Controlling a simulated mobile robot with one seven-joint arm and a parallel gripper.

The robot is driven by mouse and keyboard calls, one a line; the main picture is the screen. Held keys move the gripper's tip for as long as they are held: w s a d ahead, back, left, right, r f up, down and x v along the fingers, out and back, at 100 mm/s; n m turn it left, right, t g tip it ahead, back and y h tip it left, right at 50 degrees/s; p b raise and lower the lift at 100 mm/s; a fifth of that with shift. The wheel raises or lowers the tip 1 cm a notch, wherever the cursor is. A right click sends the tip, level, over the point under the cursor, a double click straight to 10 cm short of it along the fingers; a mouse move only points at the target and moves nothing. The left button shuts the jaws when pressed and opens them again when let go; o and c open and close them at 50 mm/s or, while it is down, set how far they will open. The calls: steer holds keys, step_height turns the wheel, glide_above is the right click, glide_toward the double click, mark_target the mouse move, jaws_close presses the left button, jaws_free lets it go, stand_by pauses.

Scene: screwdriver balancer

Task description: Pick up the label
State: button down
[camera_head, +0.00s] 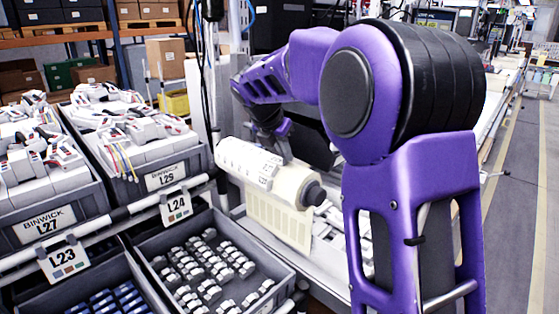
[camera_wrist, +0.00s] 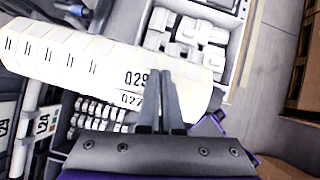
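A cream roll-shaped holder (camera_head: 240,163) with a dark end knob stands in the middle of the head view, with a row of printed labels along its top. In the wrist view the same holder (camera_wrist: 60,60) runs across from the left, with labels marked Q29 (camera_wrist: 136,79) and Q27 (camera_wrist: 130,99) close to the fingers. My gripper (camera_wrist: 167,75) has its fingers close together and overlaps the right side of these labels. Whether a thin label edge is between the fingertips, or whether they touch the holder, cannot be told. In the head view my gripper (camera_head: 286,155) is at the holder's top, partly hidden.
A grey bin of small white parts (camera_head: 208,270) stands in front of the holder, beside the L24 tag (camera_head: 175,207). An open aisle (camera_head: 515,220) lies at right.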

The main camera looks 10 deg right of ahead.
stand_by(0.8)
step_height(320, 180, up, 10)
steer(key=p, duration=0.2)
stand_by(0.3)
